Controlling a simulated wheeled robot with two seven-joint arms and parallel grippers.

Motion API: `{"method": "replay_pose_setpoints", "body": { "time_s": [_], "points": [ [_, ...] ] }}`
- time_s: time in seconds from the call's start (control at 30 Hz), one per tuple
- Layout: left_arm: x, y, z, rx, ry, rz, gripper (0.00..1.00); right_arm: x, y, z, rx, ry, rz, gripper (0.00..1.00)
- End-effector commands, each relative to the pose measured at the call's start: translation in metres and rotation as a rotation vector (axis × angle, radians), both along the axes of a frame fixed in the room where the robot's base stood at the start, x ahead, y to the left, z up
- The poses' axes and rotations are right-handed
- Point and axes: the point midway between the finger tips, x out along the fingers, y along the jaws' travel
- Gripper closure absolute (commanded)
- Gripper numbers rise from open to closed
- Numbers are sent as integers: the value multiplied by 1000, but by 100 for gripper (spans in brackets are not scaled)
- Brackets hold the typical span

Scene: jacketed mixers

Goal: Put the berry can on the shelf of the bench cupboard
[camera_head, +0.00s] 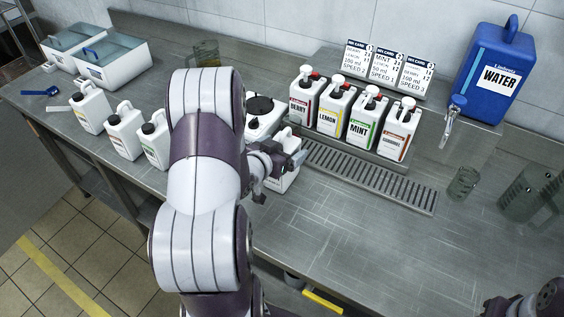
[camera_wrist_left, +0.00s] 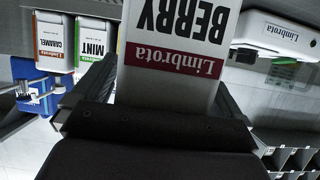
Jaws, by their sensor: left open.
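The berry can (camera_wrist_left: 172,62), white with a red Limbrota band and black BERRY lettering, fills the middle of the left wrist view, upside down there. My left gripper (camera_wrist_left: 165,95) is open, with one finger on each side of the can; I cannot tell whether they touch it. In the head view my left gripper (camera_head: 272,163) is at a white body (camera_head: 286,181) on the bench, largely covered by my arm. The cupboard's inside does not show. A yellow handle (camera_head: 322,301) is below the bench's front edge. Part of my right arm shows at bottom right; its gripper state is unclear.
A berry pump bottle (camera_head: 302,103) stands with lemon, mint and caramel bottles behind a drain grate (camera_head: 370,177). A black-lidded white vessel (camera_head: 262,121) is close behind my left gripper. White cans (camera_head: 123,134) stand left. A glass (camera_head: 463,182) stands right. The front right bench is clear.

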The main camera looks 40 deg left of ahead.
Motion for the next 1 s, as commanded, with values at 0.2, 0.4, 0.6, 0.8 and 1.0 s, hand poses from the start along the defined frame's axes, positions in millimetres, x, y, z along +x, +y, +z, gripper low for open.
{"method": "replay_pose_setpoints", "body": {
  "time_s": [0.2,0.4,0.6,0.8,1.0],
  "points": [
    [-1,0,0,0,0,1,33,0,0,0,0,0,0,57],
    [-1,0,0,0,0,1,98,0,0,0,0,0,0,57],
    [0,1,2,3,-5,0,100,0,0,0,0,0,0,57],
    [0,1,10,5,-5,-1,100,0,0,1,0,0,0,57],
    [0,1,32,5,-7,-1,100,0,0,4,0,0,0,57]
  ]
}}
